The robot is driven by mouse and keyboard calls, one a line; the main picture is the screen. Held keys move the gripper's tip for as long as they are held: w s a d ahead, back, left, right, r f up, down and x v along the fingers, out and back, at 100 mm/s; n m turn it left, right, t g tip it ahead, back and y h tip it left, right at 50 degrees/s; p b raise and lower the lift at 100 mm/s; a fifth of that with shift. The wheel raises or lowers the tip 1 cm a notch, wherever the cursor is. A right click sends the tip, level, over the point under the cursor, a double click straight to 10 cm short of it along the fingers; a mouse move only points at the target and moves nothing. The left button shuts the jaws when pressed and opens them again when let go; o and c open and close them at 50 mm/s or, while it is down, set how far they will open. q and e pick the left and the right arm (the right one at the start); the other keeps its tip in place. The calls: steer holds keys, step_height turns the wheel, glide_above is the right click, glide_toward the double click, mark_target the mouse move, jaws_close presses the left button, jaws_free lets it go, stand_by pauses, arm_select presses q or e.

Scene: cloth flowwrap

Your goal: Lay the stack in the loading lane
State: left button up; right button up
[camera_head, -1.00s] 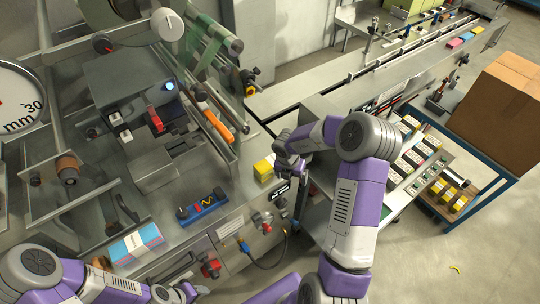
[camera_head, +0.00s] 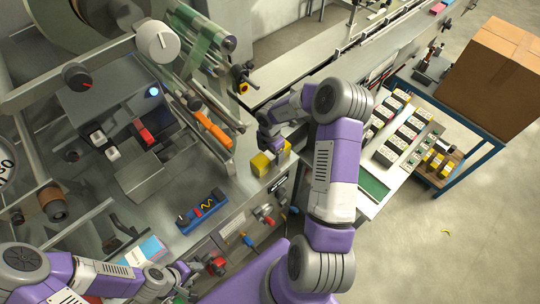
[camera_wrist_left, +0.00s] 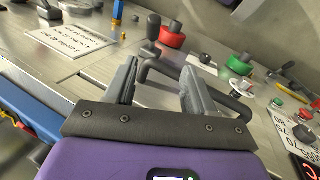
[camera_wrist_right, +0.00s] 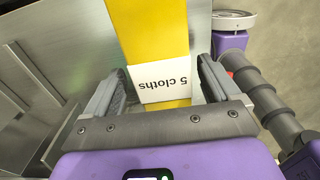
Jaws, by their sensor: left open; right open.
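A yellow stack (camera_head: 261,165) sits on the metal deck near the machine's front right corner. In the right wrist view the yellow stack (camera_wrist_right: 155,35) bears a white "5 cloths" label. My right gripper (camera_head: 275,148) is right at it, with open fingers on either side of it in the right wrist view (camera_wrist_right: 163,88); whether they touch it I cannot tell. My left gripper (camera_head: 185,275) is open and empty at the machine's front edge, over a bent black handle (camera_wrist_left: 160,70). A long metal lane (camera_head: 300,75) runs toward the back right; I cannot tell whether it is the loading lane.
A small blue panel (camera_head: 202,208) and an orange-handled part (camera_head: 213,132) are on the machine. Red knobs (camera_wrist_left: 172,37) line its front. A blue-framed cart (camera_head: 470,165) with a cardboard box (camera_head: 490,70) stands right.

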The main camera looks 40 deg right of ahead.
steer(key=shift+s+f, duration=0.1)
steer(key=shift+f, duration=0.2)
steer(key=shift+s, duration=0.15)
steer(key=shift+c, duration=1.3)
steer(key=c, duration=0.8)
